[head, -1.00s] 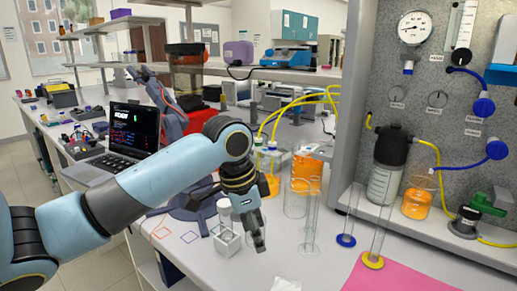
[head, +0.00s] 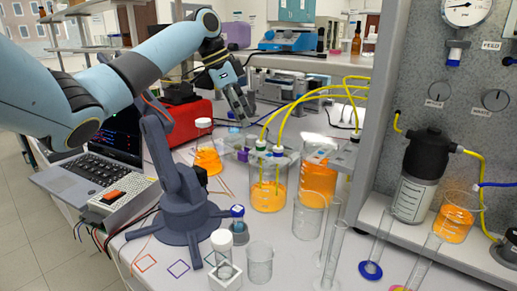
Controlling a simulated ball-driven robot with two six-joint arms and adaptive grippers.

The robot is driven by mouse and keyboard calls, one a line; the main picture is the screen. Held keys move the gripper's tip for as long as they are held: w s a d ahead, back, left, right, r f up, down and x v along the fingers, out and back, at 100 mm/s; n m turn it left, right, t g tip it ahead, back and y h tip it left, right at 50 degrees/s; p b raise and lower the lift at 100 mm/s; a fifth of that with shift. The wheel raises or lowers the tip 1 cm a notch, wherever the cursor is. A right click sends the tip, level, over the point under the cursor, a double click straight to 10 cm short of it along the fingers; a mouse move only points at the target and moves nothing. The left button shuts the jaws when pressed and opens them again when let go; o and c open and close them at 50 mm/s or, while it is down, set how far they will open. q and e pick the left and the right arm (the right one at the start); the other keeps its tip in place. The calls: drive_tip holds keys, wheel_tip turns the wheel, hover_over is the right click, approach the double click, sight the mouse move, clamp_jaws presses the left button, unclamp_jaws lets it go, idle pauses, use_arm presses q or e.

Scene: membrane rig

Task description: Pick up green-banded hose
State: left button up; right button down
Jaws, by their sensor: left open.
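The green-banded hose (head: 261,145) is a yellow hose whose green band sits at the top of a beaker (head: 268,195) of orange liquid. Its lower end stands upright in the beaker and its upper part arches to the right. A second yellow hose, with a blue band (head: 278,151), stands just right of it in the same beaker. My left gripper (head: 241,107) is open, pointing down, above and slightly left of the green band and apart from it. Nothing shows between its fingers. My right gripper is not in view.
A beaker of orange liquid (head: 318,180) stands to the right, with empty glassware (head: 308,215) in front. An orange-filled flask (head: 207,158) and a dark stand (head: 180,215) are at left. A grey rig panel (head: 440,80) rises at right.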

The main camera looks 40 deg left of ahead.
sight(259, 141)
use_arm(q)
drive_tip(key=x, duration=0.3)
drive_tip(key=shift+w+d, duration=0.15)
drive_tip(key=shift+d, duration=0.1)
drive_tip(key=p+x, duration=0.1)
drive_tip(key=x, duration=0.3)
drive_tip(key=shift+d+f+p, duration=0.1)
drive_tip(key=shift+d+p, duration=0.25)
drive_tip(key=shift+d, duration=0.05)
drive_tip(key=shift+w+f, duration=0.1)
drive_tip(key=shift+f, duration=0.2)
drive_tip(key=c, duration=0.9)
drive_tip(key=shift+c, duration=0.2)
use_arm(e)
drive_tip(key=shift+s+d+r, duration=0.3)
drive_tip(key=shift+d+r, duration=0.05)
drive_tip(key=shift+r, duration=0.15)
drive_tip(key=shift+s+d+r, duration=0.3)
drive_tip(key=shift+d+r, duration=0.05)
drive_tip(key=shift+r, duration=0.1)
use_arm(q)
drive_tip(key=shift+r, duration=0.1)
